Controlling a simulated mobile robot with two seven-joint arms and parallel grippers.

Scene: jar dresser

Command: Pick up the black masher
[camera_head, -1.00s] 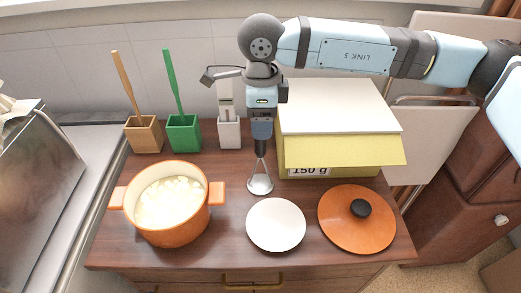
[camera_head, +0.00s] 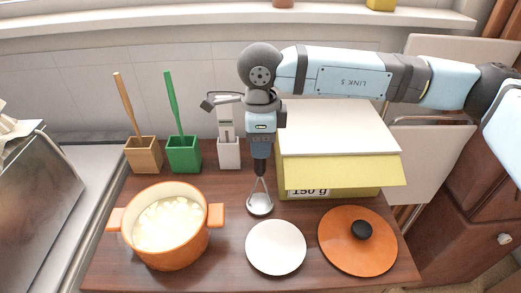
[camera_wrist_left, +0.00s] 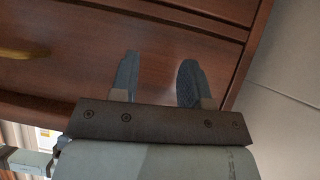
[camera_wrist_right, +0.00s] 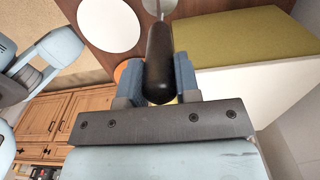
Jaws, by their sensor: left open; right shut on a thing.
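The black masher has a black handle (camera_wrist_right: 159,58) and a grey metal head (camera_head: 260,206). My right gripper (camera_head: 261,160) is shut on the handle and points down, with the masher hanging upright below it. The masher head is between the orange pot (camera_head: 172,247) and the yellow box (camera_head: 340,167). I cannot tell whether it touches the dresser top. My left gripper (camera_wrist_left: 158,75) is open and empty in the left wrist view, in front of the brown dresser front. It does not show in the head view.
The pot holds pale chunks. A white plate (camera_head: 276,247) and an orange lid (camera_head: 357,245) lie in front of the masher. Wooden (camera_head: 143,156), green (camera_head: 184,156) and white (camera_head: 229,155) holders stand at the back left. The box stands close right of the masher.

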